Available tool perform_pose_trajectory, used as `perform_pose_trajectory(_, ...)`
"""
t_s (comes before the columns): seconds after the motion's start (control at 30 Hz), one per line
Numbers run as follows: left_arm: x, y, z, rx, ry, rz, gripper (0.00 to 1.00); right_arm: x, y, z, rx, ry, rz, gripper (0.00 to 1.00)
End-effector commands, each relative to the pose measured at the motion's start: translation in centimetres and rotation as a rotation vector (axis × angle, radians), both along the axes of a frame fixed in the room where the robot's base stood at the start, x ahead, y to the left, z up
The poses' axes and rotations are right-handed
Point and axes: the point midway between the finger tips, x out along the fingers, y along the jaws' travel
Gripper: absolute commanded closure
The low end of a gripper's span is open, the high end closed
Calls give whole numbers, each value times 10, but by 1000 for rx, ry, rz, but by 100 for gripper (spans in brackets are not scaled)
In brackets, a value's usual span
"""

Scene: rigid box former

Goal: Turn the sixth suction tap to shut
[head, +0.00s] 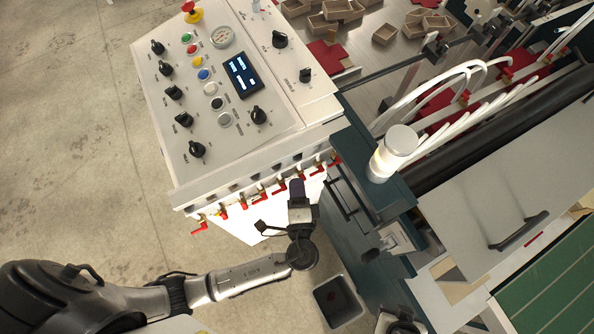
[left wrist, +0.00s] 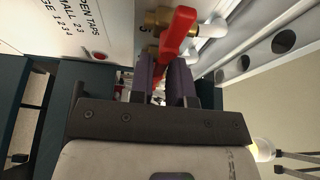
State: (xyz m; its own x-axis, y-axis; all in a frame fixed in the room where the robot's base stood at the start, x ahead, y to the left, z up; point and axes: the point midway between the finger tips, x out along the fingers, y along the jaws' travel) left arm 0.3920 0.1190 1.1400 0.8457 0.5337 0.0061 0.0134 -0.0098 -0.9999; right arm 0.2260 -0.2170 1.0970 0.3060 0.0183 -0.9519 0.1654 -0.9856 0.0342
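A row of red-handled suction taps (head: 260,197) runs under the front edge of the control panel. In the left wrist view one red tap handle (left wrist: 178,32) on a brass valve body (left wrist: 157,19) stands close up at the fingertips. My left gripper (head: 297,187) is at the right part of this row. Its two purple fingers (left wrist: 163,62) show a narrow gap, with background visible through it. The handle's lower end is at that gap; the contact is hard to judge. The tap's number is mostly hidden. I do not make out my right gripper.
The control panel (head: 215,90) with knobs and buttons is above the taps. A teal cabinet (head: 345,215) and a white lamp (head: 393,153) stand close on the right. White hoses (head: 440,95) run behind. A dark bin (head: 338,300) is on the floor. Open floor lies at left.

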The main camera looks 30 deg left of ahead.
Motion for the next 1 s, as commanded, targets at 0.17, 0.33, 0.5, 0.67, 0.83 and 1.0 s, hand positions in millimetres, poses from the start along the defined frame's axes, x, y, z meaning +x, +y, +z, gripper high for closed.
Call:
perform_pose_trajectory(0.17, 0, 0, 0, 1, 1, 0, 65, 0, 0, 0, 0, 0, 0, 63)
perform_pose_trajectory(0.33, 0, 0, 0, 1, 1, 0, 63, 0, 0, 0, 0, 0, 0, 63)
perform_pose_trajectory(0.5, -3, -2, -1, 0, 1, -1, 63, 0, 0, -2, 0, 0, 0, 63)
perform_pose_trajectory(0.67, -20, -13, -3, -3, 3, -1, 63, 0, 0, -9, 0, -1, 0, 63)
perform_pose_trajectory(0.83, -49, -31, -4, -3, 5, -1, 63, 0, 0, -19, 0, -1, 0, 63)
perform_pose_trajectory(1.0, -77, -48, -4, -3, 4, 0, 63, 0, 0, -27, 0, 0, 0, 63)
